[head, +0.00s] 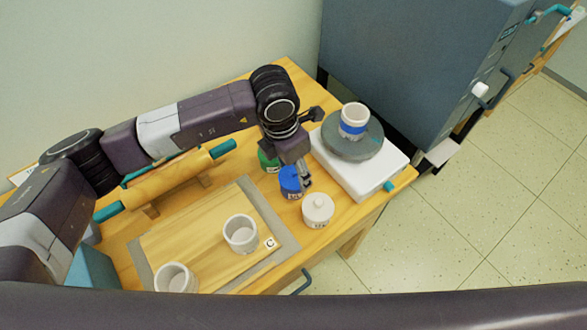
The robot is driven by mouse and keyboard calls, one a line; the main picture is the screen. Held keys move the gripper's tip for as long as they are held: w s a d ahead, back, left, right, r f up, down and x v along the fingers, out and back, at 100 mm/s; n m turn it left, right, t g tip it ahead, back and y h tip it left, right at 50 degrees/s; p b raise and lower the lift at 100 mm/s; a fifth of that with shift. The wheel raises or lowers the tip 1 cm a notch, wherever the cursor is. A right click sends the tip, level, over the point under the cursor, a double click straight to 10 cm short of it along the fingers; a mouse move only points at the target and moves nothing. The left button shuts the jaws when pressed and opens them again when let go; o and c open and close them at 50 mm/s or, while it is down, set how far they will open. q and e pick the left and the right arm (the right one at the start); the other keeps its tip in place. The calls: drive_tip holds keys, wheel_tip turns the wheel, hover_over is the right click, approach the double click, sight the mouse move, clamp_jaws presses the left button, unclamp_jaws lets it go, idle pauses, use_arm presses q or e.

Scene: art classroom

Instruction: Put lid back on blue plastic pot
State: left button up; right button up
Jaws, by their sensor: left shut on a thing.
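The blue plastic pot (290,187) stands on the wooden table, just left of the white turntable base. It has a pale label low on its side. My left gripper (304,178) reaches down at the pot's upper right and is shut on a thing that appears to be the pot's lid. The fingers and wrist hide most of that thing and part of the pot's top. I cannot tell whether the lid touches the rim. My right gripper is not in view.
A banded cup (353,120) sits on the grey turntable (371,144). Two cups (240,234) (175,279) stand left, near a rolling pin (165,184).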

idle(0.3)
use_arm(q)
drive_tip(key=shift+b, duration=0.35)
drive_tip(key=shift+f+b, duration=0.2)
drive_tip(key=shift+b, duration=0.6)
idle(1.2)
idle(0.4)
drive_tip(key=o, duration=1)
drive_tip(key=shift+o, duration=0.5)
drive_tip(key=o, duration=0.4)
drive_tip(key=shift+c, duration=0.2)
drive_tip(key=shift+r, duration=0.15)
